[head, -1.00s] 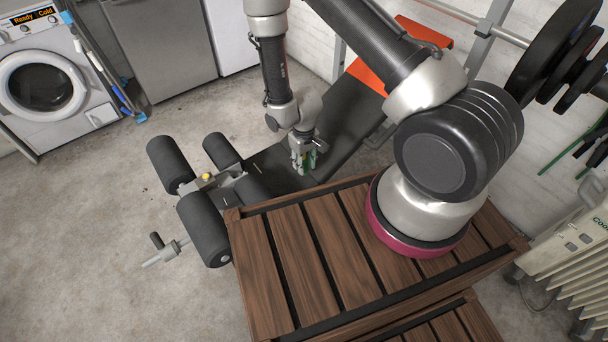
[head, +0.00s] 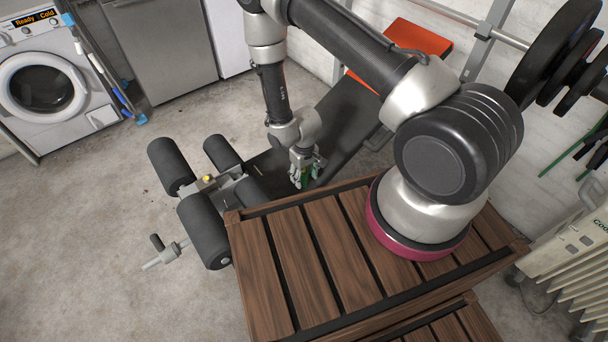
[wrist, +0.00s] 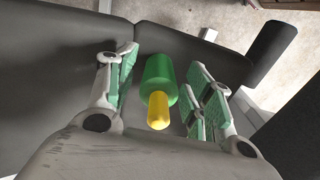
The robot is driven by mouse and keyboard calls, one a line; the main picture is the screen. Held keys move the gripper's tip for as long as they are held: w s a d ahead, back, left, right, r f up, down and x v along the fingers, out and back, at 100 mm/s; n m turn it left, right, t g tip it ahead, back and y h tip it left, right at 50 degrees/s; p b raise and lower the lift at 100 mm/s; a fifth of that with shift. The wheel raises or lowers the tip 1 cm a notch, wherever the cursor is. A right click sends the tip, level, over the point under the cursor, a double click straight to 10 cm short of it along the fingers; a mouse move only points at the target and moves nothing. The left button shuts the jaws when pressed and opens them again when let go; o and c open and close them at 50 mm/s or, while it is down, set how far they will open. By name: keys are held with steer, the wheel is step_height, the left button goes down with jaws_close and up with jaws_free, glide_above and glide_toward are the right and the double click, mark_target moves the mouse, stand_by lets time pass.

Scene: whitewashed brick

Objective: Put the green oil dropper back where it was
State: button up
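The green oil dropper (wrist: 159,80), with a yellow tip (wrist: 158,110) pointing towards the camera, shows in the wrist view between the two fingers of my gripper (wrist: 160,85). The fingers have green pads and stand apart, with a gap on each side of the dropper. In the head view my gripper (head: 306,175) hangs low at the dark bench seat (head: 270,165), just beyond the wooden crate. A small green patch shows at its fingertips there, too small to tell dropper from pads. I cannot tell whether the dropper touches the seat.
The slatted wooden crate (head: 290,250) fills the near side. Black foam rollers (head: 205,230) stand at the bench's left end. The bench's backrest (head: 345,115) slopes up behind my gripper. Weight plates (head: 555,50) and a radiator (head: 565,260) are at right. Floor at left is clear.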

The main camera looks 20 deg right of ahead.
step_height(320, 180, up, 12)
steer(key=shift+f, duration=0.15)
steer(key=shift+w+r, duration=0.15)
steer(key=shift+r, duration=0.45)
steer(key=d+r+m+t, duration=0.1)
steer(key=d+r, duration=0.2)
steer(key=r, duration=1.1)
steer(key=d+r+m+t, duration=0.1)
steer(key=d+r, duration=0.3)
steer(key=r, duration=0.9)
steer(key=s+d+r+t, duration=0.1)
steer(key=s+d+r, duration=0.3)
steer(key=s+r, duration=0.5)
steer(key=s+d+r+m+t, duration=0.1)
steer(key=s+d+r, duration=0.2)
steer(key=s+r, duration=0.6)
steer(key=shift+s+d+r+m, duration=0.2)
steer(key=shift+s+d+m, duration=0.15)
steer(key=shift+s, duration=0.2)
